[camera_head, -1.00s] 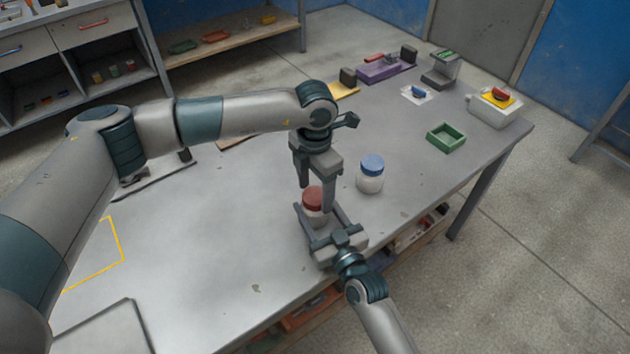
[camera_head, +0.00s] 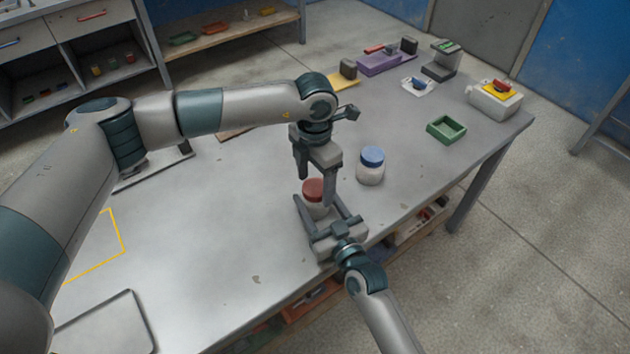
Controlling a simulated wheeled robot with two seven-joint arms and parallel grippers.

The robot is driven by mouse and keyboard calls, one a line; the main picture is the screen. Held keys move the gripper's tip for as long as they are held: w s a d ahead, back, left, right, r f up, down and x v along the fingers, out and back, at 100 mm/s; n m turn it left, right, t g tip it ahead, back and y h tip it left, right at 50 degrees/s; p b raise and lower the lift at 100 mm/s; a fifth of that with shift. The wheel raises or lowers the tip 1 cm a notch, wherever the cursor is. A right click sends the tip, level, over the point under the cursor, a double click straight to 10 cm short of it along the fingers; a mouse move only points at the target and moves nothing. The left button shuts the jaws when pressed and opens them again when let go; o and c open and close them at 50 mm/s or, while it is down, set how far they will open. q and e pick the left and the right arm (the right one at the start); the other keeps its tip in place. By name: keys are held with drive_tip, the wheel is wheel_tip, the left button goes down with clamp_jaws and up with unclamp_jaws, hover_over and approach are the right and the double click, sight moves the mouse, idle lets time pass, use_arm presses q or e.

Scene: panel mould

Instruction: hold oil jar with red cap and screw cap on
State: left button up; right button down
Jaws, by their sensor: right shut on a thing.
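The oil jar with the red cap (camera_head: 313,190) stands at the table's front edge, its pale body (camera_head: 317,209) mostly hidden by the grippers. The cap is on top of the jar; how tightly it sits cannot be seen. My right gripper (camera_head: 321,205) comes from the front and is shut on the jar's body, one finger on each side. My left gripper (camera_head: 316,190) points down from above, its fingers apart on either side of the red cap. Whether they touch the cap is unclear.
A jar with a blue cap (camera_head: 371,166) stands just right of the grippers.

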use_arm(q)
drive_tip(key=shift+r, duration=0.1)
wheel_tip(320, 180, up, 12)
idle(0.9)
use_arm(e)
drive_tip(key=c, duration=0.6)
unclamp_jaws()
